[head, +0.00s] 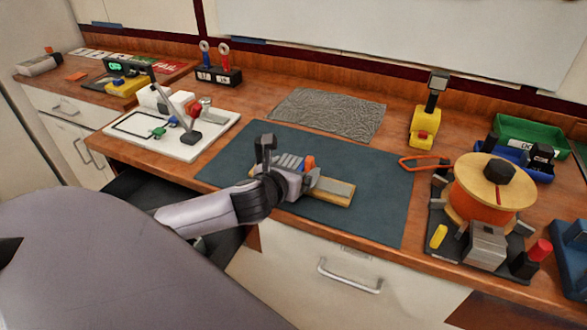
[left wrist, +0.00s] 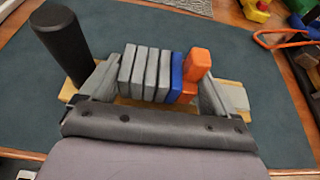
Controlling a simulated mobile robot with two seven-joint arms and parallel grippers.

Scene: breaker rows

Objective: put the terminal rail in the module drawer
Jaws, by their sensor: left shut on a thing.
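The terminal rail (left wrist: 150,75) looks like a row of several grey blocks with a blue and an orange one at the right end; it also shows in the head view (head: 289,162). It sits at a yellow-wood board (head: 335,190) on the dark mat. My left gripper (head: 290,180) is shut on the row, with one finger at each end in the left wrist view (left wrist: 155,85). Whether the row is clear of the board is hidden. A white drawer front (head: 300,262) with a handle (head: 349,277) is below the bench and looks shut. My right gripper is not in view.
A spool of orange wire (head: 490,190) stands on a holder at the right. A white board with tools (head: 170,133) lies left of the dark mat (head: 380,215). A black post (left wrist: 60,40) stands close left of the row. The mat's right part is free.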

